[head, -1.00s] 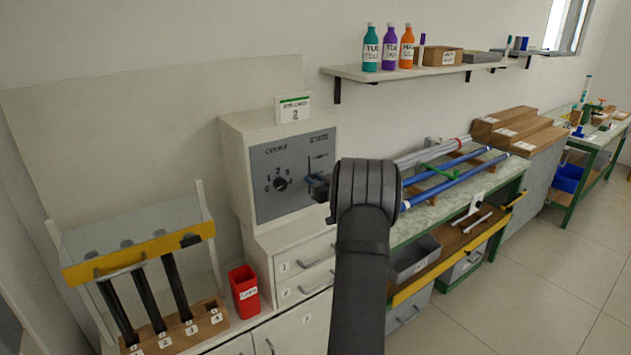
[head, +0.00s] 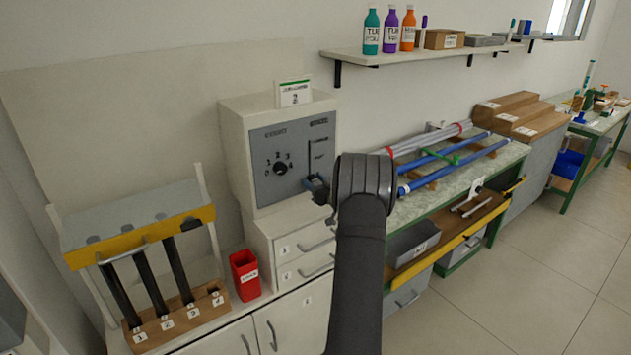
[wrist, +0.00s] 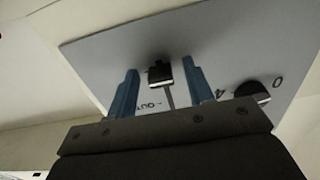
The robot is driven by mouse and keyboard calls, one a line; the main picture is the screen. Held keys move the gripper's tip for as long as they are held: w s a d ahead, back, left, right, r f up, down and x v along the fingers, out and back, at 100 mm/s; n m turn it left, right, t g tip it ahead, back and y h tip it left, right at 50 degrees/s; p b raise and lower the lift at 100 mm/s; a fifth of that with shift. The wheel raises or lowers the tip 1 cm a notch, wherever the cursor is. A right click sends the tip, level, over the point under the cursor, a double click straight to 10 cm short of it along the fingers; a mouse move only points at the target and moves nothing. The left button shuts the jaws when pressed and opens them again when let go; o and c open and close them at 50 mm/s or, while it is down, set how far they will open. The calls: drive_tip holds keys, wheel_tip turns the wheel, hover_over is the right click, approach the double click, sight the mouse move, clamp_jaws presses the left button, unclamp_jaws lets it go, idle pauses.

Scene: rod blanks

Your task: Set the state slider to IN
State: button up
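The state slider is a black knob (wrist: 160,77) on a thin slot in a grey panel (wrist: 240,50). My gripper (wrist: 160,90) is open, with one blue finger on each side of the knob and a gap on both sides. In the head view my gripper (head: 317,188) is at the lower right of the panel (head: 290,150), and the knob cannot be made out there.
A black numbered dial (head: 280,168) sits on the same panel, left of the slider; it also shows in the wrist view (wrist: 252,92). A red bin (head: 244,276) and a rack (head: 140,240) of dark rods stand left. Blue and grey rods (head: 455,170) lie on the bench right.

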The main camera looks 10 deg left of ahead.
drive_tip(key=shift+d+r, duration=0.1)
drive_tip(key=v, duration=1.7)
drive_tip(key=x, duration=1.7)
drive_tip(key=shift+r, duration=0.3)
